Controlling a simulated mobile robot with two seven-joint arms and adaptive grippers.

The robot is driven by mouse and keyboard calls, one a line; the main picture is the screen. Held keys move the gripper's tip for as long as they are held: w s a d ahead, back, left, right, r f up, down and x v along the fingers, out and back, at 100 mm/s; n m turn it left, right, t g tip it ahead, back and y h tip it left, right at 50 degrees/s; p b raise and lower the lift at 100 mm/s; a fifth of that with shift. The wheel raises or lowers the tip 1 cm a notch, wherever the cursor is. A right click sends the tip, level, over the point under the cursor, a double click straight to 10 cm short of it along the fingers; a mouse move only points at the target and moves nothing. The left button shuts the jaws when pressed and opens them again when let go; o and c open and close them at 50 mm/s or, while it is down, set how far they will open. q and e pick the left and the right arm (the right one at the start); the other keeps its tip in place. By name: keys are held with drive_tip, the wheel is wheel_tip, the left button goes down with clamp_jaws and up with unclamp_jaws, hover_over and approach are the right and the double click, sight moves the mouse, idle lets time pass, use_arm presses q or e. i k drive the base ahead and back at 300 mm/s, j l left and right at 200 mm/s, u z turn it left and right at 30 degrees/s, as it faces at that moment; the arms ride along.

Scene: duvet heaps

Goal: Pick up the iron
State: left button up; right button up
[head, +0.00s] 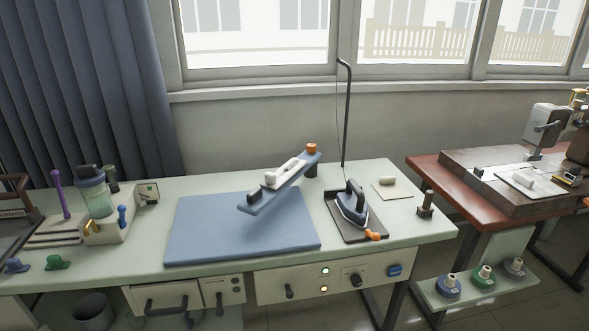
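The iron (351,204) is dark grey-blue with a black handle. It rests on a dark tray (345,231) at the right part of the pale green table (425,222). An orange-tipped piece (373,234) sits at the tray's front right corner. Neither of my grippers is in view, and nothing is seen touching the iron.
A blue pad (215,230) covers the table's middle. Above it, a tilted blue board (300,176) carries a white-and-black item, close left of the iron. A tall black pole (347,110) rises behind.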

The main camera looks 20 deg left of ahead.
sight(351, 204)
drive_tip(key=i+z, duration=0.1)
drive_tip(key=i, duration=1.15)
